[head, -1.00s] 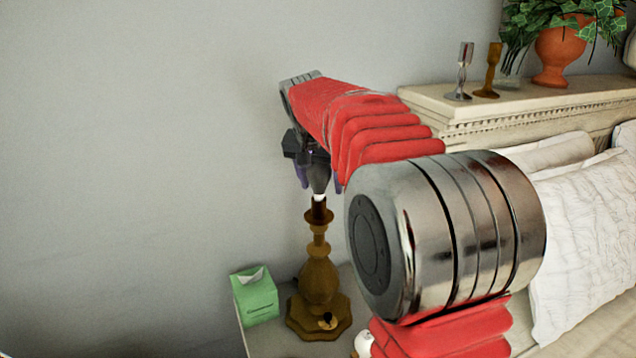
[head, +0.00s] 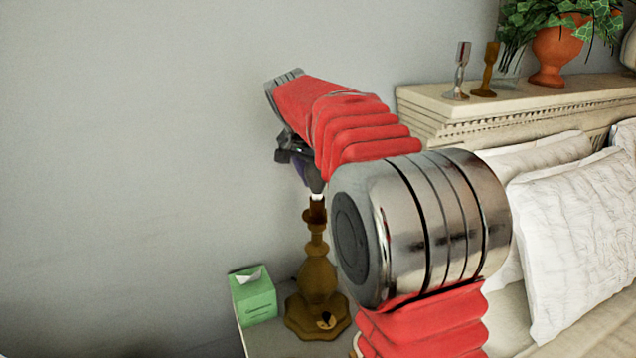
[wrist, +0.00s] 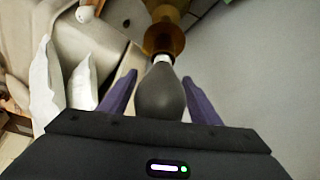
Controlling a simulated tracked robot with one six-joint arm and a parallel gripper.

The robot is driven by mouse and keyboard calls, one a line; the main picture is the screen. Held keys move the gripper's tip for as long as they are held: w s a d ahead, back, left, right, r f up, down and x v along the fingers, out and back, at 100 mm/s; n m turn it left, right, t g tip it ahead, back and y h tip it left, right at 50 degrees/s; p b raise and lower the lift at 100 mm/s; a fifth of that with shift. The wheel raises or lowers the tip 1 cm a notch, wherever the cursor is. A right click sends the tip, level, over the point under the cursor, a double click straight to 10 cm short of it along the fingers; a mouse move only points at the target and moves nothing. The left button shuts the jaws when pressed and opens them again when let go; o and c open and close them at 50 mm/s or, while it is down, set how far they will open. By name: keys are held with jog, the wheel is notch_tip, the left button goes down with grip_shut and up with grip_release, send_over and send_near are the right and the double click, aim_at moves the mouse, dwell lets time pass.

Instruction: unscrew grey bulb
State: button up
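The grey bulb (wrist: 160,95) points toward my palm in the wrist view, its white base against the socket of the brown lamp (wrist: 164,38). In the head view the lamp (head: 318,280) stands upright, and the grey bulb (head: 316,184) shows only partly at its top, behind my arm. My gripper (wrist: 160,76) is open, its two purple fingers on either side of the bulb with a narrow gap visible at each side. In the head view my gripper (head: 309,180) is tilted above the lamp and partly hidden by my arm.
A green tissue box (head: 254,296) stands left of the lamp on the nightstand (head: 262,342). A white round object (wrist: 85,14) shows in the wrist view. Pillows (head: 570,245) and the headboard shelf (head: 530,100) lie to the right. The wall side at left is free.

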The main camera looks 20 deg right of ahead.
jog(key=c, duration=0.9)
jog(key=o, duration=1.2)
jog(key=v, duration=1.3)
jog(key=shift+s+a+r, duration=0.1)
jog(key=shift+a+r, duration=0.05)
jog(key=shift+r, duration=0.15)
